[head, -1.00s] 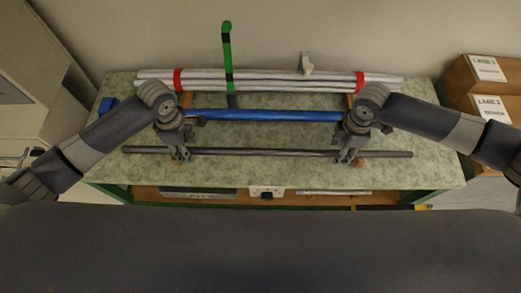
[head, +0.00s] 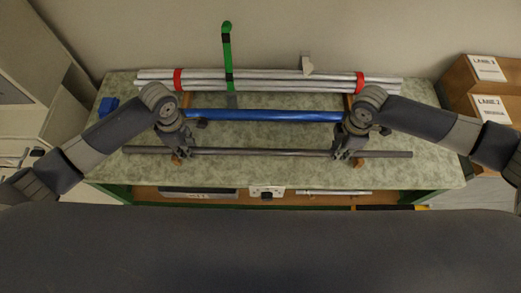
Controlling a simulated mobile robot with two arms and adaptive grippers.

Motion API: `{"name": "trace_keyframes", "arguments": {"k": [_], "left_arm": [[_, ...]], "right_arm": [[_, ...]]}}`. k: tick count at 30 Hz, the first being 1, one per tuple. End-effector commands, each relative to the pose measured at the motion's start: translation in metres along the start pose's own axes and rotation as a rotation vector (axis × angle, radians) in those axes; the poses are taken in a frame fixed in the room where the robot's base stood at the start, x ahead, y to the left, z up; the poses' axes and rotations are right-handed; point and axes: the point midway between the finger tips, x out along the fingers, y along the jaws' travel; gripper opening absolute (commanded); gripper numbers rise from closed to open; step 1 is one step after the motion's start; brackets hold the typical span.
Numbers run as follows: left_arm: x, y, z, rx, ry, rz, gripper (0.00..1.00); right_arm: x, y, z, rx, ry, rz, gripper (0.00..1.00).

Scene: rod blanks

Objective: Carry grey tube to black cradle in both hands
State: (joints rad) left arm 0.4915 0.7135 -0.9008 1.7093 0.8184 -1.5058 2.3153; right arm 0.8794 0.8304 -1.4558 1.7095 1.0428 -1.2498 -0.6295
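The long dark grey tube (head: 260,152) lies left to right along the front part of the table. My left gripper (head: 182,150) is at the tube near its left end, pointing down. My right gripper (head: 345,150) is at the tube towards its right end. The fingers overlap the tube in this view, and I cannot tell whether they are closed on it. Small orange-brown supports show beside the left gripper (head: 176,162) and the right one. I cannot make out a black cradle for certain.
A blue tube (head: 265,115) lies behind the grey one, between my wrists. Farther back is a bundle of pale tubes (head: 270,82) with red bands. A green post (head: 227,55) stands up there. A blue block (head: 107,105) sits at the left. Boxes (head: 490,90) stand at the right.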

Motion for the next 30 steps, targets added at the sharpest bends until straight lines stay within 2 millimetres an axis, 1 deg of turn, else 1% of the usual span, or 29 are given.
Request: {"name": "trace_keyframes", "arguments": {"k": [8, 15, 19, 23, 30], "left_arm": [[-0.015, 0.0, 0.0, 0.0, 0.0, 0.0, 0.0], [-0.037, 0.0, 0.0, 0.0, 0.0, 0.0, 0.0], [-0.047, 0.0, 0.0, 0.0, 0.0, 0.0, 0.0], [-0.051, 0.0, 0.0, 0.0, 0.0, 0.0, 0.0], [-0.05, 0.0, 0.0, 0.0, 0.0, 0.0, 0.0]], "right_arm": [[-0.015, 0.001, 0.0, 0.002, 0.0, 0.001, 0.0], [-0.037, 0.001, 0.001, 0.002, 0.0, 0.001, 0.0], [-0.047, 0.0, 0.001, 0.002, -0.001, 0.001, 0.0], [-0.051, 0.0, 0.001, 0.002, -0.001, 0.001, 0.0], [-0.05, 0.0, 0.001, 0.002, -0.001, 0.001, 0.0]]}}
